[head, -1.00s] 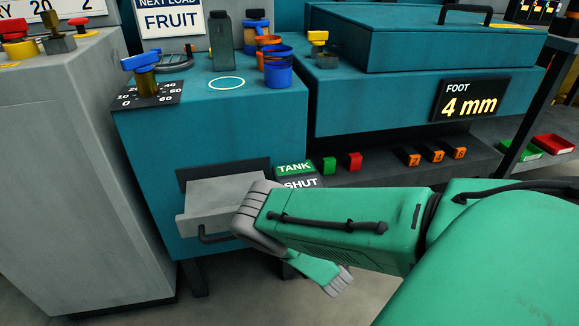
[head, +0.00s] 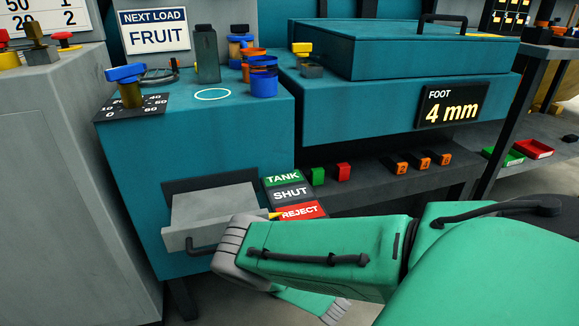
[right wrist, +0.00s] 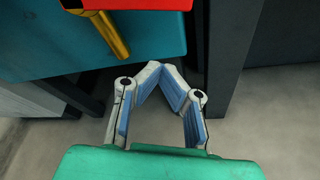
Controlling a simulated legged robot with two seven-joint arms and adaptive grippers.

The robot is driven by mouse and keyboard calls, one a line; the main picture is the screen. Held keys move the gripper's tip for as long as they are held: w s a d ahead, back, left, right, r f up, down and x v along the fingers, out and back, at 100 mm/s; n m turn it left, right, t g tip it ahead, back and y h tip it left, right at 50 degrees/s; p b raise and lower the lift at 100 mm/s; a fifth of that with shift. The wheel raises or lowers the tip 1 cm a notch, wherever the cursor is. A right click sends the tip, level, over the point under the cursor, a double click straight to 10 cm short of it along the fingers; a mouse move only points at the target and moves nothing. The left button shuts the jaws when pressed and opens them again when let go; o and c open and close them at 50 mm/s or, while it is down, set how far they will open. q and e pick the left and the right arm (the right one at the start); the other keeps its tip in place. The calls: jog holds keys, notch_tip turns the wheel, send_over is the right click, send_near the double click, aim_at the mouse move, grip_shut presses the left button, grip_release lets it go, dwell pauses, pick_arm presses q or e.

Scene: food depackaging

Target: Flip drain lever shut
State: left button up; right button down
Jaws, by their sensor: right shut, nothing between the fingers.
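The drain lever (right wrist: 107,33) is a brass-yellow handle under the red REJECT plate in the right wrist view. In the head view its yellow tip (head: 274,215) shows beside the red REJECT label (head: 299,212), below the SHUT label (head: 291,194) and the green TANK label (head: 282,178). Its pivot is hidden there. My right gripper (right wrist: 162,70) is shut and empty, with its fingertips together. In the right wrist view it is below and right of the lever, apart from it. My left gripper is not in view.
A grey drawer (head: 213,207) with a dark handle sticks out of the teal cabinet (head: 125,175), left of the labels. A dark shelf (head: 375,192) with small coloured blocks runs to the right. Open floor shows below my right gripper.

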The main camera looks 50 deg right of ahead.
jog(key=p+v, duration=0.2)
jog(key=v, duration=0.5)
jog(key=shift+w+r, duration=0.1)
dwell(0.4)
jog(key=s+a+r+m+g+y, duration=0.3)
jog(key=s+a+r+m+g, duration=0.35)
jog(key=m, duration=0.65)
jog(key=s+a+r+m+g+y, duration=0.3)
jog(key=s+a+m+g, duration=0.4)
jog(key=s+a+m, duration=0.45)
notch_tip(320, 180, up, 12)
jog(key=p, duration=1.3)
jog(key=shift+w+m+t, duration=0.35)
jog(key=shift+w, duration=0.05)
